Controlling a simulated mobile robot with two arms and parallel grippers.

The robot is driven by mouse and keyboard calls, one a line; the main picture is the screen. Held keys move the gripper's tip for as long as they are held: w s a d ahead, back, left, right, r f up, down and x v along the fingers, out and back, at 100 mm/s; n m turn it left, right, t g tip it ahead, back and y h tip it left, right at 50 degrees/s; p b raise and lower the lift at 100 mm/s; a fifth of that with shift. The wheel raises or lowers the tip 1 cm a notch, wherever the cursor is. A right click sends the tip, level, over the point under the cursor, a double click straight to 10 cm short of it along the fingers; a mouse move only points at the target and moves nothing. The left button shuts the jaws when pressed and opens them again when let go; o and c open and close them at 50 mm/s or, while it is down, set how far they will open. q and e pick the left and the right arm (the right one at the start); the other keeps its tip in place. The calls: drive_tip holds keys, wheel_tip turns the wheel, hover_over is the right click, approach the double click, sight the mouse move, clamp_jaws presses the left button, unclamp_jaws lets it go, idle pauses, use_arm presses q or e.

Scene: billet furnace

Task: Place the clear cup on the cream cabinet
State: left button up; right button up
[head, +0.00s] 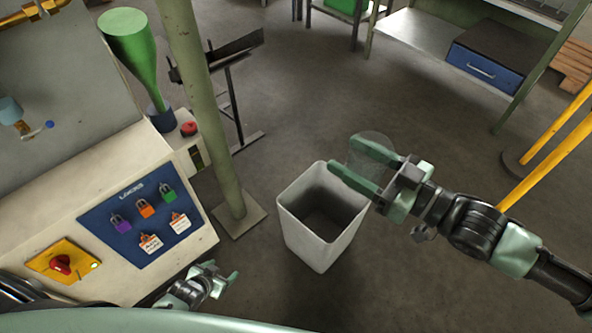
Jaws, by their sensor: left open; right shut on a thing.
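The clear cup (371,146) is held between the green fingers of my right gripper (364,166). That gripper is shut on it, above and beside the far right rim of a white bin. The cup is see-through, so its lower outline is hard to make out. The cream cabinet (120,165) stands at the left, with a sloping front face and a top surface. My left gripper (228,284) is open and empty, low in the view, to the right of the cabinet's lower front. The cup is well to the right of the cabinet.
The white bin (345,247) stands on the floor. A green post (205,100) rises beside the cabinet. Yellow rails (560,145) stand at right.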

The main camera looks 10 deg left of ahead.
use_arm(q)
drive_tip(key=w+d+r+m+t+h, duration=0.1)
drive_tip(key=w+r+t, duration=0.1)
drive_tip(key=w+r, duration=0.5)
drive_tip(key=w+d+r+t+h, duration=0.1)
drive_tip(key=w+r+t, duration=0.1)
drive_tip(key=w+r, duration=0.6)
drive_tip(key=d+r+m+t+h, duration=0.1)
drive_tip(key=d+r+m+h, duration=0.35)
drive_tip(key=r, duration=1.05)
drive_tip(key=s+d+r+h, duration=0.2)
drive_tip(key=d+r+h, duration=0.1)
drive_tip(key=d+r, duration=0.8)
drive_tip(key=m+g+h, duration=0.2)
drive_tip(key=m+h, duration=0.1)
drive_tip(key=h, duration=0.2)
approach(352, 158)
drive_tip(key=x, duration=1.2)
drive_tip(key=shift+w+d, duration=0.1)
